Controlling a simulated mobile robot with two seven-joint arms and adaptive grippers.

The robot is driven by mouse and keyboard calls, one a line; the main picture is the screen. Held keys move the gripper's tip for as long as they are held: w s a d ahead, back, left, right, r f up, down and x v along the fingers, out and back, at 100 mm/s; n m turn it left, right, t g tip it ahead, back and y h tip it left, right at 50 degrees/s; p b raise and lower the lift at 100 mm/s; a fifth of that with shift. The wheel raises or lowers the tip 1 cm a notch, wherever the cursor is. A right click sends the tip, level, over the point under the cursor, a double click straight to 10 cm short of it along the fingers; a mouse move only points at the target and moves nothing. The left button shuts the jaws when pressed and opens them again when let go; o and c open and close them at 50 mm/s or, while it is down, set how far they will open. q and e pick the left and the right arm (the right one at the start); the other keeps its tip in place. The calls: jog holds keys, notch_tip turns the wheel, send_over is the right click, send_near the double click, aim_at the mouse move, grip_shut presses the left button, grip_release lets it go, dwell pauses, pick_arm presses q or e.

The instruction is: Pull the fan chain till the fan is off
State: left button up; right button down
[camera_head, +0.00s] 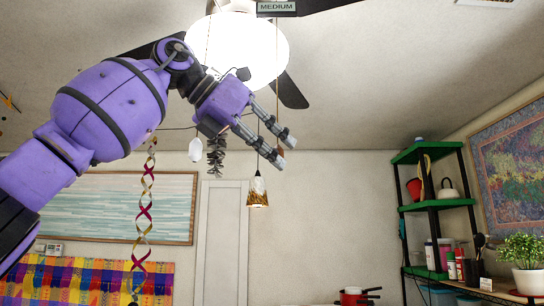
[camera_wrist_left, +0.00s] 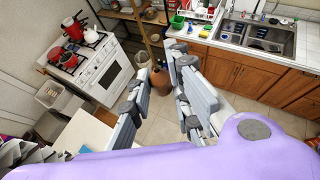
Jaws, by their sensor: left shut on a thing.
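The ceiling fan (camera_head: 292,92) with its lit white globe (camera_head: 245,62) hangs at the top of the head view. A green sign beside it (camera_head: 276,7) reads MEDIUM. A thin fan chain (camera_head: 277,62) hangs from the fan down to my left gripper (camera_head: 284,151). The gripper is shut on this chain below the globe; the fingers hide the grip itself. Another thin chain (camera_head: 207,42) hangs further left, partly behind my arm. In the left wrist view the fingers of my left gripper (camera_wrist_left: 163,78) show, but the chain cannot be made out. My right gripper is not in view.
A pendant lamp (camera_head: 257,192) hangs just below the left gripper. A twisted ribbon ornament (camera_head: 145,205) hangs at left. A green-and-black shelf (camera_head: 436,207) stands at right. The wrist view shows a stove (camera_wrist_left: 97,72) and a sink (camera_wrist_left: 258,33) below.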

pick_arm(q)
jog(key=shift+f, duration=0.9)
jog(key=o, duration=0.9)
jog(key=shift+o, duration=0.2)
jog(key=shift+r, duration=0.1)
jog(key=v, duration=1.2)
